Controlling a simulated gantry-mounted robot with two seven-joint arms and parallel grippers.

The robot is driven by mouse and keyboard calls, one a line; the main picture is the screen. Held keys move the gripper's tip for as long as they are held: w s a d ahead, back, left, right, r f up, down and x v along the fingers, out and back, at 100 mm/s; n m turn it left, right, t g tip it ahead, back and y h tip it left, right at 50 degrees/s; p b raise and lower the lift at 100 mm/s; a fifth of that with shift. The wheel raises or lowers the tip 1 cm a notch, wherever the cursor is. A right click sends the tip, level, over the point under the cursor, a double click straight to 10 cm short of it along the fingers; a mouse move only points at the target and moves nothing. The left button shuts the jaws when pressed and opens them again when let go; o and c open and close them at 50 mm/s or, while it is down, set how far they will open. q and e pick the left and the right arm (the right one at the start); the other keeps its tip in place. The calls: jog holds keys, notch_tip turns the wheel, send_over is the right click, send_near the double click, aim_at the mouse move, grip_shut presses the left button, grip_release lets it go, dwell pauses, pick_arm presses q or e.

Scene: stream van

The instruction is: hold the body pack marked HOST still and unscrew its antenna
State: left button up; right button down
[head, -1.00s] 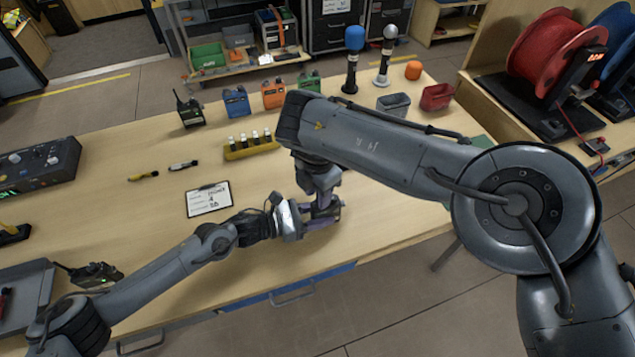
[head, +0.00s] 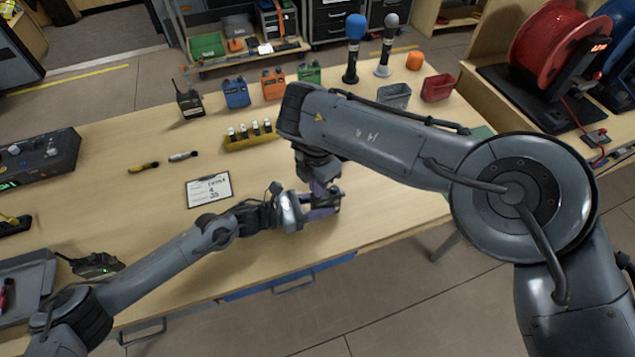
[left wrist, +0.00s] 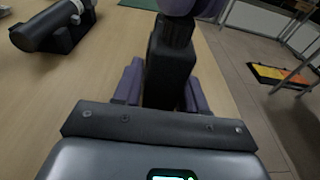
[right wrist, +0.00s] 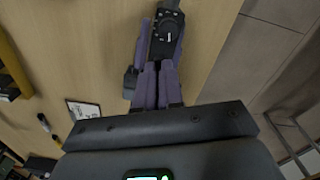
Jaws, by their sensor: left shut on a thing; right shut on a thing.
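A dark body pack (left wrist: 172,70) stands between the purple fingers of my left gripper (left wrist: 160,88) in the left wrist view. The left gripper is shut on it; any HOST marking is not readable. The pack's dark top with a round knob (right wrist: 166,36) shows in the right wrist view. My right gripper (right wrist: 157,85) is shut at the pack's top, its purple fingers close together. The antenna is hidden between them. In the head view both grippers meet near the table's front edge, the right gripper (head: 326,192) above the left, and they hide the pack.
Dark (head: 190,103), blue (head: 236,94), orange (head: 273,85) and green (head: 310,74) packs stand along the back. A yellow holder (head: 262,141), a clipboard (head: 208,191) and two microphones (head: 352,65) are on the table (head: 385,180). The table is clear right of the grippers.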

jog(key=n, duration=0.4)
dwell(0.4)
jog(key=n, duration=0.4)
dwell(0.4)
jog(key=n, duration=0.4)
dwell(0.3)
